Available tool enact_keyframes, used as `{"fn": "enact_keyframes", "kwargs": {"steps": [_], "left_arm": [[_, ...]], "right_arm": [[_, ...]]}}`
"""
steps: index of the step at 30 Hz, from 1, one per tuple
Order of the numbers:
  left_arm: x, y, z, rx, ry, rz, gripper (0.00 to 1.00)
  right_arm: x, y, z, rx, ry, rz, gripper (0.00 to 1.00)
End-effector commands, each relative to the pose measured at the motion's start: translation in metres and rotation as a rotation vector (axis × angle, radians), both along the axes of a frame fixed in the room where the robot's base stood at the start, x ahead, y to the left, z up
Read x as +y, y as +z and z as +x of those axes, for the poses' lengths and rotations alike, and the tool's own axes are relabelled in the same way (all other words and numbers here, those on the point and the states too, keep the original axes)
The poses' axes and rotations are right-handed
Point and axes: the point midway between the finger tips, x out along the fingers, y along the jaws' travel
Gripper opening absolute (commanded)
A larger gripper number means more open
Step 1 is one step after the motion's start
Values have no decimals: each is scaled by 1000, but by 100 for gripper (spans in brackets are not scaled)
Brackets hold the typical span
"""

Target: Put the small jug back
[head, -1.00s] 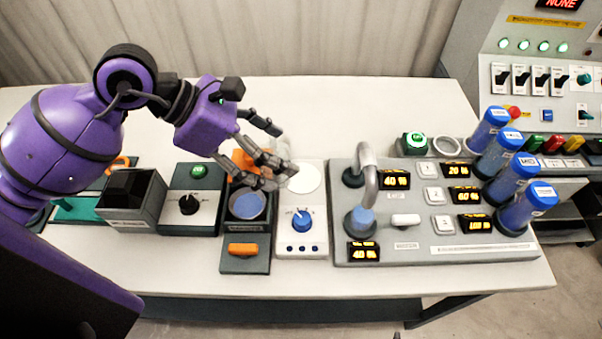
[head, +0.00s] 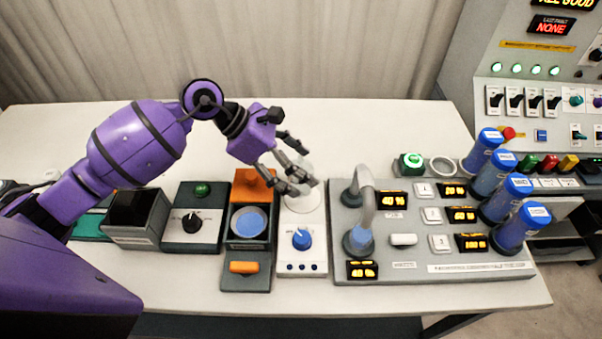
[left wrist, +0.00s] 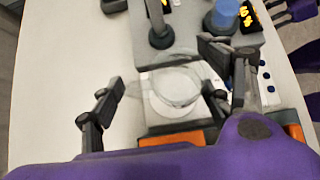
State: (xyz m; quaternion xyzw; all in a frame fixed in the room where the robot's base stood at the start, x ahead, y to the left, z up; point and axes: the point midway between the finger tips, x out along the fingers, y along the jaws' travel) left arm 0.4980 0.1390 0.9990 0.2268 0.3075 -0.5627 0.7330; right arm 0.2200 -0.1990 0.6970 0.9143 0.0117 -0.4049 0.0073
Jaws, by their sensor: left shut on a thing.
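The small jug (left wrist: 177,88) is clear glass and faint. In the left wrist view it sits between the fingers of my left gripper (left wrist: 165,90). In the head view the left gripper (head: 302,170) is shut on the jug at the round white pad (head: 304,202) of the white unit with a blue knob (head: 302,238). The fingers hide part of the jug, and I cannot tell whether its base touches the pad. My right gripper is not in view.
Left of the pad stands a dark unit with a blue-filled round basin (head: 249,222) and orange block (head: 252,184). To the right is a grey console (head: 420,256) with a curved spout (head: 367,190) and several blue cylinders (head: 519,227). The table behind is clear.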

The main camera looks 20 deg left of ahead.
Motion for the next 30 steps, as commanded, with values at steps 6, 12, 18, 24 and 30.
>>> {"fn": "enact_keyframes", "kwargs": {"steps": [6, 12, 18, 24, 30], "left_arm": [[-2, -11, 10, 0, 0, -1, 35], [-2, -39, 11, 0, 1, -1, 35], [-2, -43, 11, -3, 0, 0, 35], [-2, -48, 11, -1, -1, 0, 35], [-2, -46, 11, -2, -1, 1, 90]], "right_arm": [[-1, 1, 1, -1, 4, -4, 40], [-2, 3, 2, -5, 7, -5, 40], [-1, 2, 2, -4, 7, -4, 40], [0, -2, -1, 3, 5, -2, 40], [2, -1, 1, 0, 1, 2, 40]]}}
